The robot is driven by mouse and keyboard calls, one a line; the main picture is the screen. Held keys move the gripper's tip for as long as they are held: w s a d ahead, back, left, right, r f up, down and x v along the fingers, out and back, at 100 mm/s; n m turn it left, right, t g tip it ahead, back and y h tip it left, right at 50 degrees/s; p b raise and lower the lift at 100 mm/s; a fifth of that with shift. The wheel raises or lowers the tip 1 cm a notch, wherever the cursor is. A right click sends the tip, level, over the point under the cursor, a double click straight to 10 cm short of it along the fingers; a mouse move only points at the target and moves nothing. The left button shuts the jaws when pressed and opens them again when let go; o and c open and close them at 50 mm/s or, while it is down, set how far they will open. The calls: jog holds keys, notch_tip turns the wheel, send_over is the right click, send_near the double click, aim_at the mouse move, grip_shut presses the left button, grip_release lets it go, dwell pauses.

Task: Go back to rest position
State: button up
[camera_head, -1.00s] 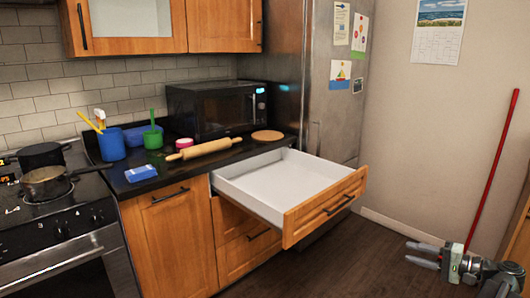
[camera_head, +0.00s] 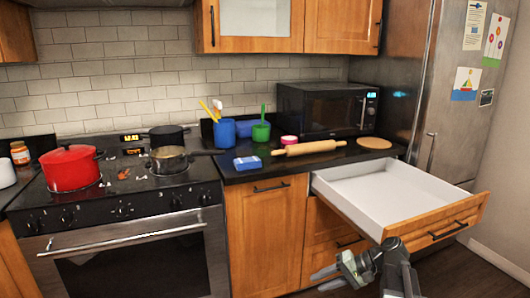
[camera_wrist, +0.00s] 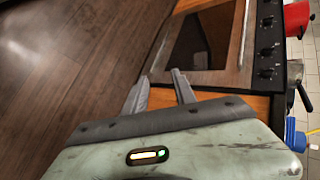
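My gripper (camera_head: 328,279) is at the bottom of the head view, low in front of the cabinet and the open drawer. In the wrist view my gripper (camera_wrist: 158,88) has its two fingers apart with nothing between them. Beyond the fingers, the wrist view shows the oven front (camera_wrist: 206,38) and the wooden floor (camera_wrist: 75,60), turned on their side.
The empty white drawer (camera_head: 385,187) stands pulled out at the right, close to my arm. The stove (camera_head: 110,195) holds a red pot (camera_head: 72,168) and other pots.

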jog(key=s+a+f+n+g+h, duration=0.2)
jog(key=s+a+f+h, duration=0.15)
jog(key=a, duration=0.25)
jog(key=s+a+f+n+g+h, duration=0.1)
jog(key=s+a+f+n+h, duration=0.15)
jog(key=a+f, duration=0.3)
jog(key=s+d+m+h, duration=0.1)
jog(key=d+h, duration=0.3)
jog(key=d, duration=0.2)
notch_tip(320, 180, up, 24)
jog(key=p, duration=2.4)
jog(key=shift+w+d+t+p, duration=0.3)
jog(key=shift+p, duration=0.05)
jog(key=shift+r, duration=0.1)
